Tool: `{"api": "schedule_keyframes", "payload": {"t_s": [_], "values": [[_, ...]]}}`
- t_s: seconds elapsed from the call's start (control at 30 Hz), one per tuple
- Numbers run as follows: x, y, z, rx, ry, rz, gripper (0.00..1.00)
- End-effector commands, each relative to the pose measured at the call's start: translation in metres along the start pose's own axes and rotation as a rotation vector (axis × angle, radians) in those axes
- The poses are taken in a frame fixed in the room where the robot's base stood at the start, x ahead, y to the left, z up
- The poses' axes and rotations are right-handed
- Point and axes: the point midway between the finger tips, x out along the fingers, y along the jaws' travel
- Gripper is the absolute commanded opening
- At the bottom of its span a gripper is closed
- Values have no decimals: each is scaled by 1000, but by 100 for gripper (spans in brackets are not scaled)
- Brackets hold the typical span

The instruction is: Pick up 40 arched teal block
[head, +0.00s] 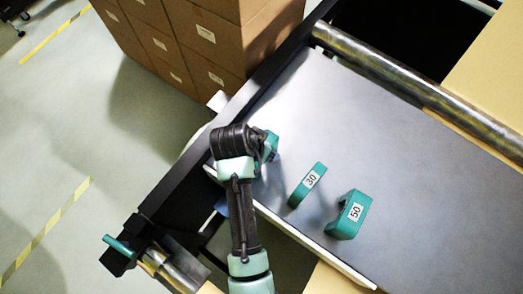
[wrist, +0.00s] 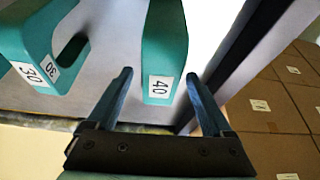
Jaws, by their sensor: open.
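The teal block labelled 40 (wrist: 163,50) stands in the wrist view between the lines of my two fingers, its label facing me. My gripper (wrist: 162,82) is open, with one finger on either side of the block's near end; I cannot tell whether either finger touches it. In the head view the block labelled 40 (head: 268,145) shows only as a teal piece beside my wrist, mostly hidden by my arm. Its arch cannot be made out from these angles.
The teal block labelled 30 (head: 307,185) stands close by, left of my fingers in the wrist view (wrist: 38,45). The teal block labelled 50 (head: 349,214) is farther right. The grey table (head: 400,165) has free room behind them. Stacked cartons (head: 200,40) stand beyond its dark edge rail.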

Motion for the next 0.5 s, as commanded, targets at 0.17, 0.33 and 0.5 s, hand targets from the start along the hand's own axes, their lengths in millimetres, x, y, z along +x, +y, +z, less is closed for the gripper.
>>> {"api": "schedule_keyframes", "payload": {"t_s": [0.17,0.33,0.5], "values": [[0,0,0,0,0,0,63],[0,0,0,0,0,0,33],[0,0,0,0,-1,0,2]]}}
